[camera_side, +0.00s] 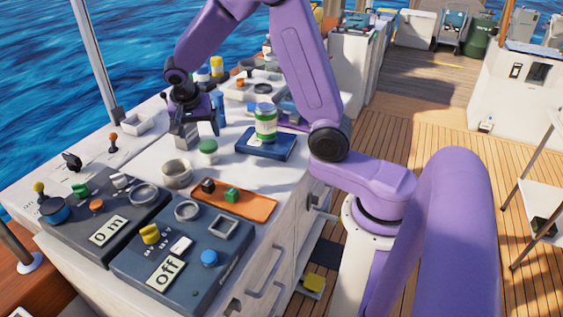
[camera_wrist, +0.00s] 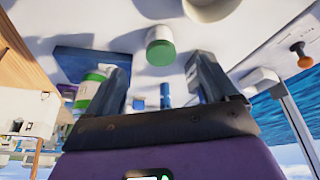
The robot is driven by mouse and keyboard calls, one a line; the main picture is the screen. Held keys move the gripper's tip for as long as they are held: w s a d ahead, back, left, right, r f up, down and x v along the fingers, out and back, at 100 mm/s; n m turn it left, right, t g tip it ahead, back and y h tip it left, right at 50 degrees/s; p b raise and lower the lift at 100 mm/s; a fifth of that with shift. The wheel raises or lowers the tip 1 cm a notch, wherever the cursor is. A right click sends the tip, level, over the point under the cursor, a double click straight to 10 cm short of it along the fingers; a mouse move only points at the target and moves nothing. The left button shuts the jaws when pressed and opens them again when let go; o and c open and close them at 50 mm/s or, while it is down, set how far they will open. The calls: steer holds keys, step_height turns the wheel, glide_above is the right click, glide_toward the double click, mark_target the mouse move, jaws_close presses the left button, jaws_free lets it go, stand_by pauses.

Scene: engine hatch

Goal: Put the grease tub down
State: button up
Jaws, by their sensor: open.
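A short white tub with a green lid (camera_side: 208,152) stands upright on the white worktop. It also shows in the wrist view (camera_wrist: 160,47), just beyond my fingertips and in line with the gap between them. A taller green-and-white jar (camera_side: 265,122) stands on a dark blue tray (camera_side: 250,144); in the wrist view this jar (camera_wrist: 88,90) is left of my fingers. I cannot tell for certain which of the two is the grease tub. My gripper (camera_side: 188,138) is open and low over the worktop, behind the short tub; its fingers (camera_wrist: 163,80) hold nothing.
A round whitish cup (camera_side: 176,174) stands in front of the short tub. An orange tray (camera_side: 234,200) holds a black and a green block. Dark control panels (camera_side: 180,255) with knobs fill the front. A blue upright item (camera_side: 219,108) stands close by my gripper.

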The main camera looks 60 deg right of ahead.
steer(key=s+a+r+n+y, duration=0.1)
steer(key=s+a+r+n, duration=0.1)
steer(key=s+a+n, duration=0.45)
steer(key=s+a+n+y, duration=0.1)
steer(key=s+n, duration=0.8)
steer(key=s, duration=0.3)
steer(key=s+a+r+n+g+y, duration=0.1)
steer(key=s+a+n+y, duration=0.1)
steer(key=s+n, duration=0.7)
steer(key=s, duration=0.4)
steer(key=shift+s+r+g, duration=0.25)
steer(key=shift+r+g, duration=0.05)
